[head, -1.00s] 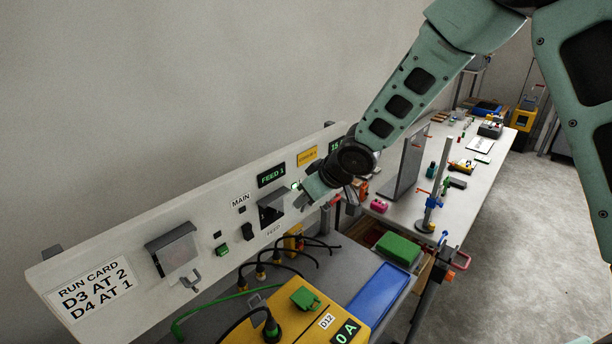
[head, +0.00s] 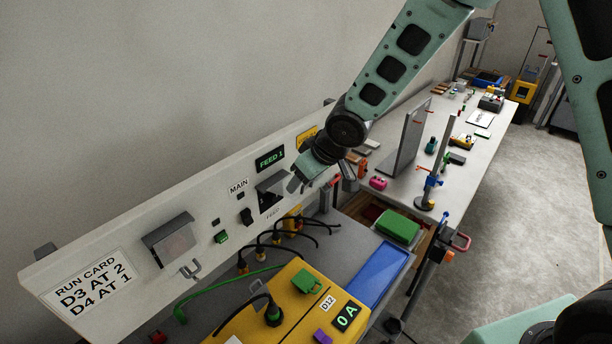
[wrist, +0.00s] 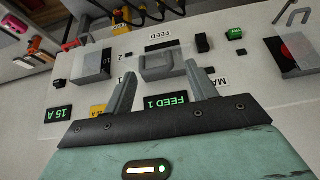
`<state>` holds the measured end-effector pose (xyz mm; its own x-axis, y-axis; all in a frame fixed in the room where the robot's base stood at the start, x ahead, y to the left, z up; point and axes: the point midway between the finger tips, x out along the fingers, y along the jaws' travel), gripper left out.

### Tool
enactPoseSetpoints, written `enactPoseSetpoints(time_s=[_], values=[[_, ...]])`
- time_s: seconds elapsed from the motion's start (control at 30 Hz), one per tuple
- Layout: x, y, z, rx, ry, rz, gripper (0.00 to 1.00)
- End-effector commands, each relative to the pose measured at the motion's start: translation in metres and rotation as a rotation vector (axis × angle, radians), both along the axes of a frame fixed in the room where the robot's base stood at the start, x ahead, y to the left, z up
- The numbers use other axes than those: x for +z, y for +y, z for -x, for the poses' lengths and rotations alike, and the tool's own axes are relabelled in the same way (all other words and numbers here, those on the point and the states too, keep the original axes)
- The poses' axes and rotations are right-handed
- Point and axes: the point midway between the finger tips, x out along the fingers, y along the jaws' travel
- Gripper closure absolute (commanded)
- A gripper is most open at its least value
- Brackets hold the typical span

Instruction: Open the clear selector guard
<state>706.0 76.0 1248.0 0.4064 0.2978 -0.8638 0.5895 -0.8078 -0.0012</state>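The selector guard (head: 272,189) is a small grey-framed cover on the white panel, under the FEED 1 display and above the FEED label. It also shows in the wrist view (wrist: 157,67), where it looks closed over the selector. The selector itself is hard to make out. My gripper (head: 294,184) is just right of the guard in the head view and partly overlaps its right side. In the wrist view my gripper (wrist: 158,64) has its two fingers wide apart, with the guard framed between their tips. Nothing is held, and I cannot tell whether the fingers touch the guard.
Another hooded cover (head: 170,242) is on the panel's left, with a red button (wrist: 292,48) behind it. A black switch (head: 247,217) and green button (head: 222,237) lie between. Below are cables, a yellow box (head: 265,310) and a blue tray (head: 378,272).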

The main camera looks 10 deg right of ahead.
Motion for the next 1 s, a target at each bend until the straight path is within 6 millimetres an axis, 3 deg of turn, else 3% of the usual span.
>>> enactPoseSetpoints(time_s=[0.33,0.8,1.0], values=[[0.010,-0.005,0.004,-0.004,0.001,0.000,0.43],[0.074,-0.028,0.033,-0.005,0.000,0.002,0.43],[0.093,-0.034,0.043,-0.007,-0.001,-0.001,0.43]])
